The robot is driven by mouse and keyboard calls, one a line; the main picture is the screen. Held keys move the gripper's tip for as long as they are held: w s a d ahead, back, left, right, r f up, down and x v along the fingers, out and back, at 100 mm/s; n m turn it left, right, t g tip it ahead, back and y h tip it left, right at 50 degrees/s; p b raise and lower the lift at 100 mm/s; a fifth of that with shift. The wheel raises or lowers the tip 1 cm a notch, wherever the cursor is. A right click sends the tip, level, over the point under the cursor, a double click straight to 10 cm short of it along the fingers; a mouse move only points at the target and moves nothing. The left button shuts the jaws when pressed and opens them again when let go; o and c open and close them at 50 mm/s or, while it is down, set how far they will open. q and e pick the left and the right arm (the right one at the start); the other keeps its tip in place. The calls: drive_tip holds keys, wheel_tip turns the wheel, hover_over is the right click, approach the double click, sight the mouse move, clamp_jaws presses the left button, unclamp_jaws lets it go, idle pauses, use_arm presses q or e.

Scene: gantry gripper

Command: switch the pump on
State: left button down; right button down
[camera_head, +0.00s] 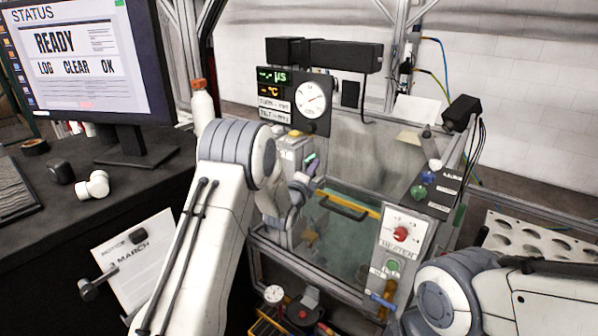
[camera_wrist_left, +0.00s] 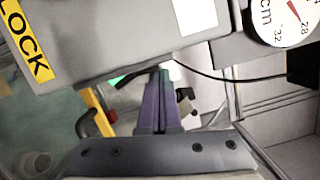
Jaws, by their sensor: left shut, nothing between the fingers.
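My left gripper (camera_head: 309,166) is at the tank's left back side, in front of the arm's wrist. In the left wrist view its two purple fingers (camera_wrist_left: 160,100) are together with nothing between them. A small dark lever-like part (camera_wrist_left: 135,75) with a green glow beside it shows near the fingertips, under a grey box; I cannot tell whether the fingers touch it. No pump label is readable. The control panel (camera_head: 418,222) on the tank's right has a red knob (camera_head: 401,234) marked HEATER and a green button (camera_head: 392,265) below. My right gripper is out of view.
The glass-walled tank (camera_head: 345,240) has a yellow edge and dark handle (camera_head: 342,207). A dial gauge (camera_head: 311,98) stands behind it. The grey box (camera_wrist_left: 110,35) with a LOCK label overhangs the left fingers. A bottle (camera_head: 202,105) and monitor (camera_head: 85,60) stand at left.

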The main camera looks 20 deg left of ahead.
use_arm(q)
drive_tip(key=s+d+b, duration=0.3)
drive_tip(key=s+b, duration=0.2)
drive_tip(key=s, duration=0.6)
drive_tip(key=shift+d, duration=0.25)
drive_tip(key=shift+s, duration=0.1)
